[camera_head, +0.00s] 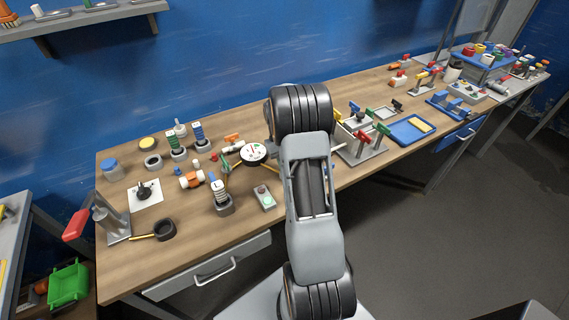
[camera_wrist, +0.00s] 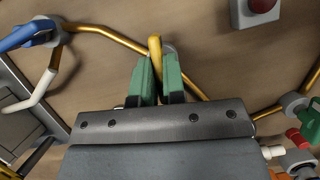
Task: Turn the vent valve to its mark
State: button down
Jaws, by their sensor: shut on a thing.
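In the wrist view my gripper (camera_wrist: 158,78) has its two green fingers closed on a yellow handle (camera_wrist: 155,50). I take this handle to be the vent valve's lever. It stands up between the fingertips, beside a grey round fitting on the brass pipe (camera_wrist: 115,41). Most of the valve body is hidden behind the fingers, and I cannot make out its mark. In the head view my arm covers the gripper and the valve.
A blue-handled valve (camera_wrist: 28,35) sits left on the pipe in the wrist view. A grey box with a red button (camera_wrist: 256,10) is at upper right. In the head view a round gauge (camera_head: 253,153) stands left of my arm, and a blue tray (camera_head: 408,132) lies right.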

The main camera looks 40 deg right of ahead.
jog(key=shift+n+h, duration=0.3)
jog(key=shift+n, duration=0.4)
jog(key=c, duration=1.2)
grip_release()
jog(key=v, duration=1.3)
jog(key=shift+w+r, duration=0.2)
jog(key=shift+r, duration=0.2)
